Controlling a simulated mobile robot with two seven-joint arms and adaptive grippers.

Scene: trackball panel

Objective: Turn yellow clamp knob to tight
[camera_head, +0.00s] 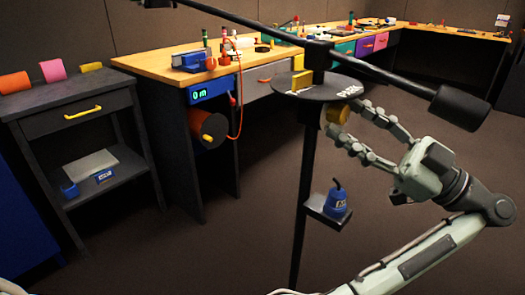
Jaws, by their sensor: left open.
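A dark post carries a round grey disc (326,88) and a long dark bar (262,27) above it. A yellow clamp knob (335,111) shows just below the disc, at the right side of the post. A second yellow piece (302,82) is on top of the disc, left of the post. My left gripper (342,117) is open and reaches in from the right. Its fingertips lie on either side of the yellow clamp knob in the picture; I cannot tell whether they touch it. My right gripper is not in view.
A blue weight (337,202) sits on a small shelf low on the post. The dark bar crosses above my gripper. A wooden workbench (160,62) with tools stands behind, and a dark side table (60,100) stands left. Open floor lies in front.

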